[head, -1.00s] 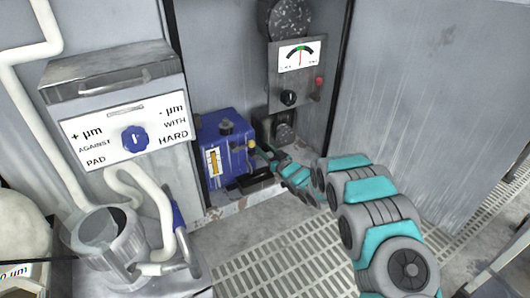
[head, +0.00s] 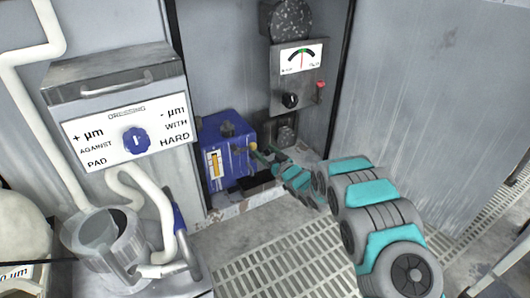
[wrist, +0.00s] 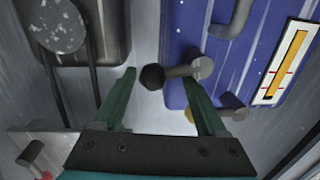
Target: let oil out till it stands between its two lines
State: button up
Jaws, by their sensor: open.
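The blue oil tank (head: 226,150) stands low in the cabinet recess. Its sight gauge (head: 214,163) also shows in the wrist view (wrist: 288,62), where an orange oil column crosses both red lines. A grey valve stem with a black knob (wrist: 152,77) sticks out from the tank's side. My gripper (wrist: 163,82) is open, its two green fingers on either side of the black knob with gaps visible.
A dark wheel with a belt (wrist: 57,25) is left of my gripper in the wrist view. A meter panel (head: 298,75) with a red switch (head: 320,86) hangs above my arm. A metal pot with a hose (head: 105,240) stands left. Floor grating (head: 275,265) lies in front.

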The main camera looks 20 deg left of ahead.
jog(key=v, duration=0.7)
jog(key=shift+s+d+p, duration=0.25)
jog(key=shift+d+p, duration=0.1)
jog(key=shift+p, duration=0.05)
jog(key=shift+m, duration=0.8)
jog(key=x, duration=0.6)
jog(key=shift+w+f+p, duration=0.15)
jog(key=shift+f+p, duration=0.2)
jog(key=shift+f, duration=0.05)
jog(key=shift+x, duration=0.85)
jog(key=shift+r, duration=0.1)
grip_shut()
